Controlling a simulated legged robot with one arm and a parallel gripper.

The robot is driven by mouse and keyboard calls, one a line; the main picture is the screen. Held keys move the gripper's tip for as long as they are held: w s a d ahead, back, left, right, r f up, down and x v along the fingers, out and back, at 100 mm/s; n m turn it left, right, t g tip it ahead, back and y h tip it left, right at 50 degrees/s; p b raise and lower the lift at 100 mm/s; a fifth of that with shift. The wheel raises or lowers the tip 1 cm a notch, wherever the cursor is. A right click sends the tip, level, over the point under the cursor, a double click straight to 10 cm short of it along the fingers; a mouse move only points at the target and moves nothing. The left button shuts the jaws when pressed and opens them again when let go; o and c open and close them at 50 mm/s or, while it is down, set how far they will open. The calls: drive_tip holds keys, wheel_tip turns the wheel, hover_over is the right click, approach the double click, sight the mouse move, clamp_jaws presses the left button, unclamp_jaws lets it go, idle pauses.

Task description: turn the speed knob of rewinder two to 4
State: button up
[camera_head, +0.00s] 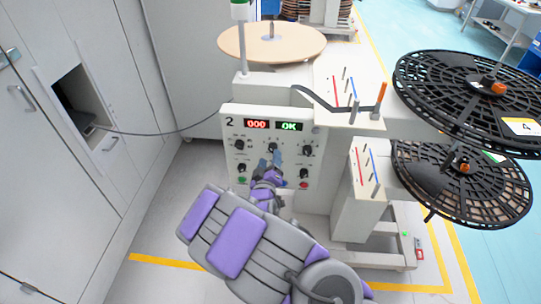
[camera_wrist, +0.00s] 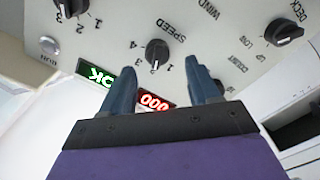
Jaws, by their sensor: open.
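Rewinder two is a cream machine with a front panel (camera_head: 230,128) marked 2. Its black speed knob (camera_wrist: 157,52) sits under the SPEED label in the wrist view, where the picture is upside down, with numbers around it. Its pointer seems to face the displays, near 2 or 3, but I cannot tell exactly. The knob also shows in the head view (camera_head: 272,147). My gripper (camera_wrist: 158,68) is open, its two blue-grey fingers apart on either side of the line to the knob. The fingertips look just short of the knob, with no clear contact. My gripper in the head view (camera_head: 270,160) is in front of the panel.
A red 000 display (camera_head: 256,124) and a green OK display (camera_head: 289,126) sit above the knob. Other knobs are close by, including DECK (camera_wrist: 284,31). Black reels (camera_head: 470,85) jut out at right. A cable (camera_head: 165,133) runs from the left cabinet.

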sight(271, 151)
drive_tip(key=shift+w+d+b, duration=0.15)
drive_tip(key=shift+w+b, duration=0.2)
drive_tip(key=shift+w, duration=1.55)
drive_tip(key=shift+c, duration=0.2)
drive_tip(key=c, duration=1)
